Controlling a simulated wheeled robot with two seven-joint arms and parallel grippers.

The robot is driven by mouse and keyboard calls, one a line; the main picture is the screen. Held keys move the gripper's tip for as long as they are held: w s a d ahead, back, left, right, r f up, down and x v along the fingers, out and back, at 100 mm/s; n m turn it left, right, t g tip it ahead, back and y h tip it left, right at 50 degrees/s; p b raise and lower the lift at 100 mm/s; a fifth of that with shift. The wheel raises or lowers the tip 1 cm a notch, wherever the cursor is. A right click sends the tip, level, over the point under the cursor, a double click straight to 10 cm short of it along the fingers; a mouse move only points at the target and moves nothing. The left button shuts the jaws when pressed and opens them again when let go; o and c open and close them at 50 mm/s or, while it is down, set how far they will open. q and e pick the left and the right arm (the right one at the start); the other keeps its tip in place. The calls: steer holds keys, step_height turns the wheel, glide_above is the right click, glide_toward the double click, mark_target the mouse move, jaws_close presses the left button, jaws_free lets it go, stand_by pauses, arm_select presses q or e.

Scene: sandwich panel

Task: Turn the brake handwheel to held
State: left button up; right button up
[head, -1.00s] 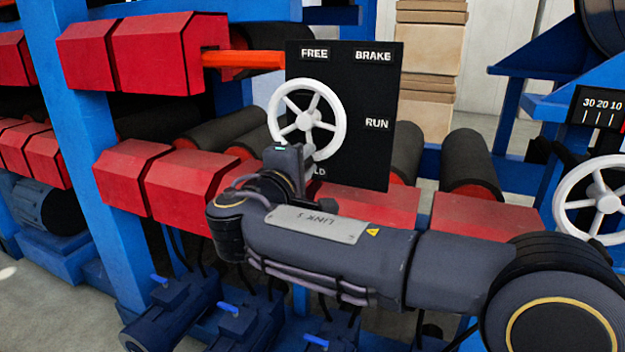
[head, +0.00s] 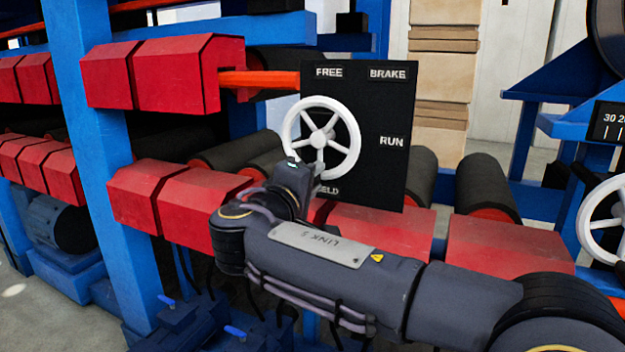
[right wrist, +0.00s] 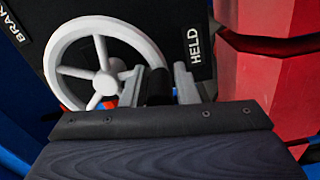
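The white spoked brake handwheel (head: 351,148) stands in front of a black panel (head: 388,180) marked FREE, BRAKE, RUN and HELD. It also shows in the right wrist view (right wrist: 58,48), with the HELD label just right of it. My right gripper (head: 316,180) is at the lower rim of the wheel, near the HELD label. In the right wrist view its two grey fingers (right wrist: 158,84) are close together on either side of a dark handle (right wrist: 158,92) at the rim; the handle fills the gap between them. My left gripper is not in view.
An orange bar (head: 258,79) runs into the panel's left side. Red roller housings (head: 375,235) and dark rollers (head: 487,188) lie below and behind the panel. A blue post (head: 95,160) stands at left. A second white handwheel (head: 590,222) is at the right edge.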

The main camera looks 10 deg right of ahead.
steer(key=o, duration=0.3)
steer(key=shift+d+f, duration=0.1)
steer(key=shift+f, duration=0.1)
steer(key=shift+r, duration=0.15)
steer(key=v, duration=0.7)
steer(key=shift+s+a+p, duration=0.25)
steer(key=shift+s+p, duration=0.1)
steer(key=shift+p, duration=0.1)
